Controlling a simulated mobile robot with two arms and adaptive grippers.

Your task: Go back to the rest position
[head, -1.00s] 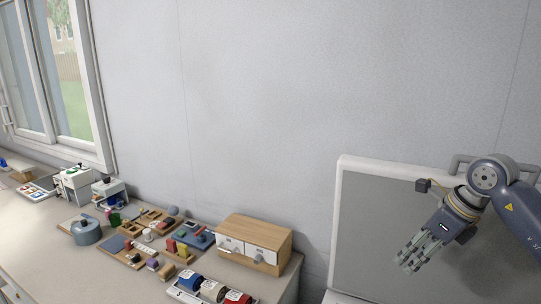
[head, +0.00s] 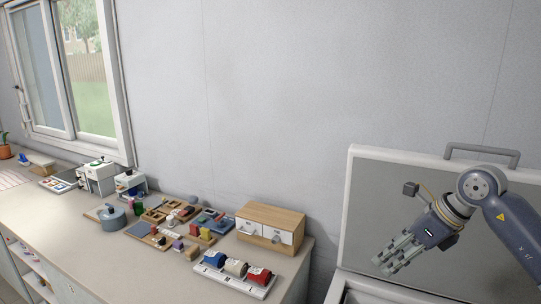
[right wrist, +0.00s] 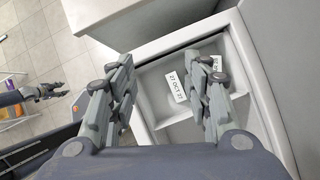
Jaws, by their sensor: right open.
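My right gripper (head: 386,264) is at the right of the head view, in front of the raised grey lid panel (head: 390,185) of a white-framed bin. Its fingers point down and left. In the right wrist view my right gripper (right wrist: 160,85) is open, with nothing between its fingers. Below it is the open white bin (right wrist: 150,58), with printed labels (right wrist: 177,87) inside, partly hidden by a finger. A dark gripper, seemingly my left one (right wrist: 48,92), shows small at the left of the wrist view; its finger opening is unclear.
A counter (head: 60,225) runs along the wall at left. A window (head: 75,75) is above. Bare wall fills the middle.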

